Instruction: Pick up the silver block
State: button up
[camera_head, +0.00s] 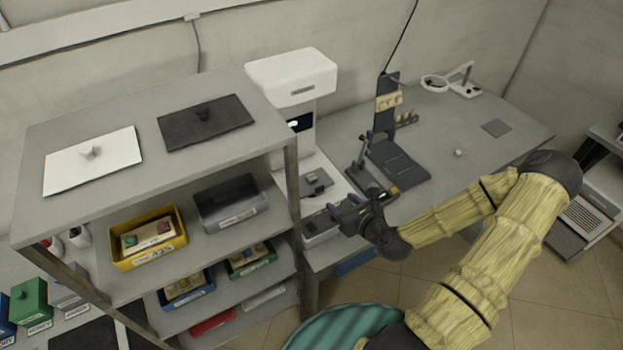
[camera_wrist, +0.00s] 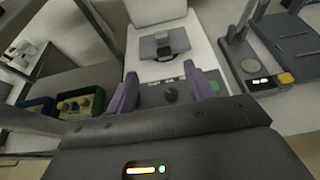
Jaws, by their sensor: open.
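A small grey, silver-looking block (camera_wrist: 164,50) sits on the dark grey stage plate of a white machine (camera_head: 290,75). In the head view it shows as a small shape on the stage (camera_head: 317,180); its details are too small to tell. My gripper (camera_head: 343,206) is in front of the machine, to the lower right of the stage. In the wrist view the two purple fingers of my gripper (camera_wrist: 166,90) are spread apart with nothing between them. The block lies beyond the fingertips, roughly centred between them, and is not touched.
A grey shelf rack (camera_head: 150,75) stands to the left with a yellow bin (camera_head: 150,253) and several other bins. A black stand (camera_head: 386,105) with a base plate is on the bench (camera_head: 500,140) to the right.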

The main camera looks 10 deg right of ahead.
jog(key=b+x, duration=0.3)
jog(key=b, duration=0.3)
send_near(313, 181)
jog(key=x, duration=0.4)
jog(key=shift+w+a+r+p, duration=0.1)
jog(key=shift+p, duration=0.25)
